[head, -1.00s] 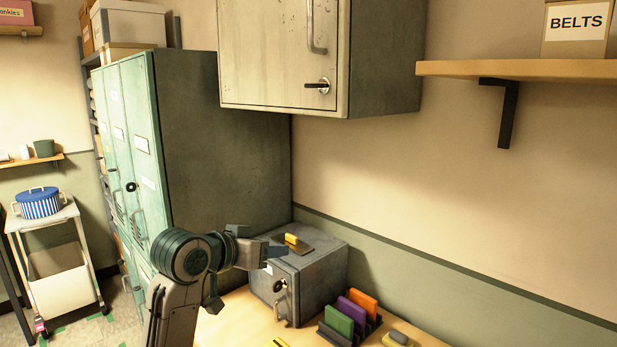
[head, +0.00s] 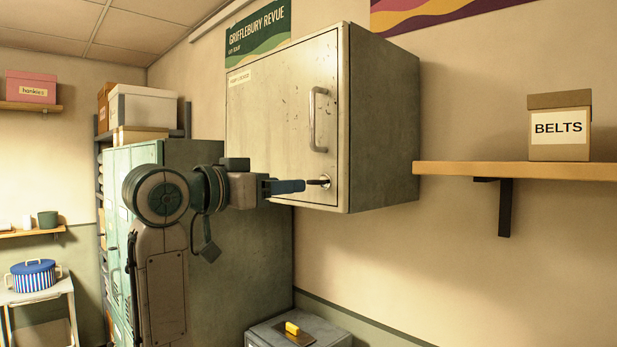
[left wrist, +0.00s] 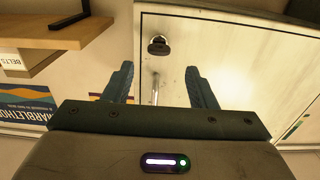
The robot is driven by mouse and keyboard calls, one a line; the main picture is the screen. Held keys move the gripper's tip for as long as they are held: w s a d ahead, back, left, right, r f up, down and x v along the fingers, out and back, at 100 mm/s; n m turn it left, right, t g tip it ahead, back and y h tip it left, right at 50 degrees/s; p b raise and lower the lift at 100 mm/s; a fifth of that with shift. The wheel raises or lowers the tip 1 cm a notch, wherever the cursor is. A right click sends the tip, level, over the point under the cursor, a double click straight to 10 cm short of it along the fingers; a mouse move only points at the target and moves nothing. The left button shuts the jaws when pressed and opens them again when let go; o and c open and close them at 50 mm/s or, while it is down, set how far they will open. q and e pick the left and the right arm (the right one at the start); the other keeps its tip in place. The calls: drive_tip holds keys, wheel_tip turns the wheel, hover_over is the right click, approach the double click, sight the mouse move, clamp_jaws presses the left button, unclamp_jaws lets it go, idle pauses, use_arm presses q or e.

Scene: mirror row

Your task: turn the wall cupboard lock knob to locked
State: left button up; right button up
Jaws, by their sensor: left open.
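The grey wall cupboard (head: 275,120) hangs on the wall with its door shut and a vertical bar handle (head: 314,120). The lock knob (head: 320,182) is at the door's lower right corner, a dark grip on a round metal plate; the grip looks level. My left gripper (head: 290,187) is just left of the knob, its fingertips close to it. In the left wrist view the lock knob (left wrist: 158,46) lies ahead of the gap between the open, empty fingers (left wrist: 160,85). I cannot tell whether they touch it. My right gripper is out of view.
Green lockers (head: 235,260) stand below and left of the cupboard. A wooden shelf (head: 520,170) with a BELTS box (head: 560,127) is on the right wall. A grey box (head: 300,332) is below.

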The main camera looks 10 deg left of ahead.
sight(310, 183)
use_arm(q)
drive_tip(key=p+x, duration=0.2)
drive_tip(key=x, duration=0.4)
drive_tip(key=shift+d+r, duration=0.15)
drive_tip(key=shift+d, duration=0.05)
drive_tip(key=shift+w+d+f+p, duration=0.2)
drive_tip(key=shift+w+d+p, duration=0.1)
drive_tip(key=shift+w, duration=0.3)
drive_tip(key=c, duration=1)
